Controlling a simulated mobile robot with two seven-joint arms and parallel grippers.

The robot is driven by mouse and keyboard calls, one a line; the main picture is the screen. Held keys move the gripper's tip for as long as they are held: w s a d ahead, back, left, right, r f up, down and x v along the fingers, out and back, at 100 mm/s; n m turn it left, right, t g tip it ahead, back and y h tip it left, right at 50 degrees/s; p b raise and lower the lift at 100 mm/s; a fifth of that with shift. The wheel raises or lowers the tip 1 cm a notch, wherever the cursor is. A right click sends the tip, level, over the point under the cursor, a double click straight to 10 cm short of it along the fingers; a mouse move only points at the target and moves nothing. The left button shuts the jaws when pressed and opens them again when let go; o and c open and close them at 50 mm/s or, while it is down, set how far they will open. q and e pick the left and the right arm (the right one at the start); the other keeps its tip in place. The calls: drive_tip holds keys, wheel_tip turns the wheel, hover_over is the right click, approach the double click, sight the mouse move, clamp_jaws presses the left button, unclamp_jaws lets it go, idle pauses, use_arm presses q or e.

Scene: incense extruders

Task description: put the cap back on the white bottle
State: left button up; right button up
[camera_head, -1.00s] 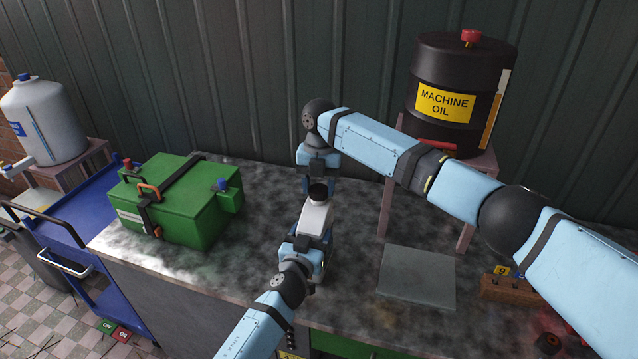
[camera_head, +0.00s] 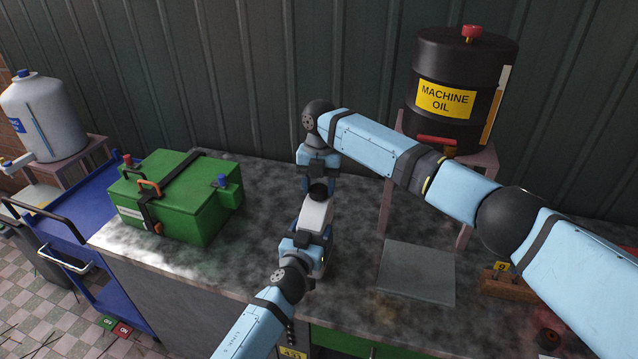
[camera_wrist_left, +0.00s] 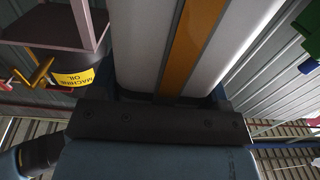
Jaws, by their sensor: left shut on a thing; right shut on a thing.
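The white bottle (camera_head: 315,216) is held above the grey worktop near the middle of the head view. My left gripper (camera_head: 309,240) is shut around its lower part. In the left wrist view the bottle (camera_wrist_left: 140,50) fills the middle, with an orange stripe down its side. A dark cap (camera_head: 318,191) is at the bottle's mouth, right under my right gripper (camera_head: 318,180), which points down and is shut on it. The gripper's fingers partly hide the cap, and I cannot tell whether it is seated on the neck.
A green case (camera_head: 185,205) stands on the left of the worktop (camera_head: 255,265). A flat grey plate (camera_head: 417,275) lies to the right. A black machine oil drum (camera_head: 455,95) stands on a stand behind my right arm. A blue cart (camera_head: 75,220) is beyond the left edge.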

drive_tip(key=m, duration=0.7)
drive_tip(key=shift+s+f+y, duration=0.1)
drive_tip(key=shift+y, duration=0.3)
drive_tip(key=m+t, duration=0.1)
drive_tip(key=m, duration=0.5)
drive_tip(key=shift+s+d+m, duration=0.1)
drive_tip(key=shift+m, duration=0.3)
drive_tip(key=m+t, duration=0.1)
drive_tip(key=m, duration=0.6)
drive_tip(key=shift+s, duration=0.1)
drive_tip(key=m, duration=0.4)
drive_tip(key=shift+m, duration=0.4)
drive_tip(key=m, duration=0.4)
drive_tip(key=shift+s+a+m+t, duration=0.1)
drive_tip(key=shift+a+m+t, duration=0.1)
drive_tip(key=shift+m+t, duration=0.15)
drive_tip(key=m, duration=0.2)
drive_tip(key=shift+m+h, duration=0.35)
drive_tip(key=shift+h, duration=0.05)
drive_tip(key=m, duration=0.5)
drive_tip(key=shift+a+h, duration=0.15)
drive_tip(key=shift+h, duration=0.15)
drive_tip(key=m, duration=0.7)
drive_tip(key=m+g+h, duration=0.1)
drive_tip(key=m, duration=0.2)
drive_tip(key=shift+w+m, duration=0.2)
drive_tip(key=shift+m, duration=0.1)
drive_tip(key=o, duration=0.9)
